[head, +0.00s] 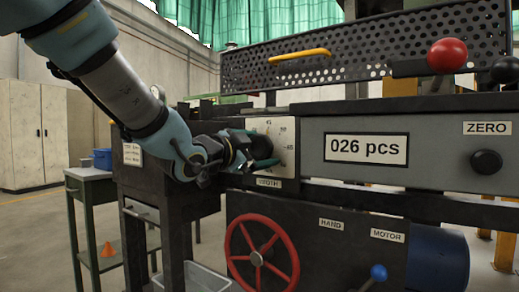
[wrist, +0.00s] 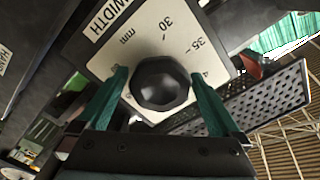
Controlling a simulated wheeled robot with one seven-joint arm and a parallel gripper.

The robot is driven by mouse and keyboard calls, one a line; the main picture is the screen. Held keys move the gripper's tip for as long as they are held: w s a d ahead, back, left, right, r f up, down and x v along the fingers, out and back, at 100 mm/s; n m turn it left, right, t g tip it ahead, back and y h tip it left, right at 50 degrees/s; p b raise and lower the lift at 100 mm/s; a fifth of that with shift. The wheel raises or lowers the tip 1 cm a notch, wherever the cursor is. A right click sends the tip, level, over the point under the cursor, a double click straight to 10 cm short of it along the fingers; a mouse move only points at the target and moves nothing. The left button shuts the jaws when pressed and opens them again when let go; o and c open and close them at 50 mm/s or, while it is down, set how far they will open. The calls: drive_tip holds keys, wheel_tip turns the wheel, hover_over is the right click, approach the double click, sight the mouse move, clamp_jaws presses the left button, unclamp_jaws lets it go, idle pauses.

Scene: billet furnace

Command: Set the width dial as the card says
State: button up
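The width dial's white plate (head: 288,130) is on the front of the machine, with my gripper (head: 262,150) in front of it. In the wrist view, the dark faceted dial knob (wrist: 161,83) sits between the two green fingers of my gripper (wrist: 160,78). The fingers stand on either side of it, with narrow gaps showing. The plate (wrist: 108,58) reads WIDTH, mm, 30 and 35; other numbers are partly covered. The knob's pointer is not discernible. A small white card (head: 132,154) hangs at the machine's left; its writing is too small to read.
Right of the dial are a 026 pcs display (head: 366,149) and a ZERO knob (head: 486,162). A red handwheel (head: 262,254) is below. A perforated guard (head: 370,50) with a yellow handle is above. A red ball lever (head: 447,55) stands at upper right.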

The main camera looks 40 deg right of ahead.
drive_tip(key=p+v, duration=0.1)
drive_tip(key=v, duration=0.9)
drive_tip(key=shift+a, duration=0.4)
